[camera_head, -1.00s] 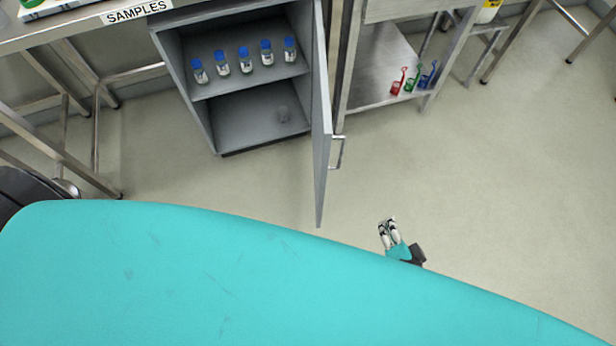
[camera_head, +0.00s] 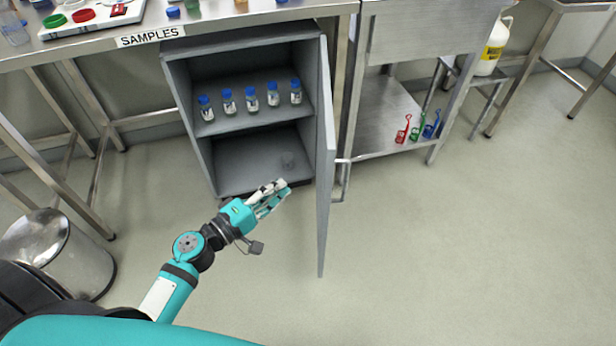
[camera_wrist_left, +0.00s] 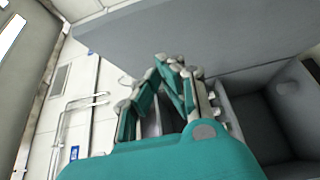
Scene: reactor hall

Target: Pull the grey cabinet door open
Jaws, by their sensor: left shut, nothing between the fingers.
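The grey cabinet (camera_head: 202,165) stands under the bench with its grey door (camera_head: 325,150) swung wide open, standing out roughly square to the front. The door's metal handle (camera_head: 343,180) is on its right, outer face. My left gripper (camera_head: 279,188) is shut and empty, in front of the cabinet's lower opening, left of the door's inner face and apart from it in the picture. In the left wrist view the closed fingers (camera_wrist_left: 175,75) show before a broad grey panel (camera_wrist_left: 210,35), apparently the door. My right gripper is not in view.
A metal bin (camera_head: 60,255) stands at left. A steel table (camera_head: 375,135) is right of the door. The floor (camera_head: 450,260) at right is clear.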

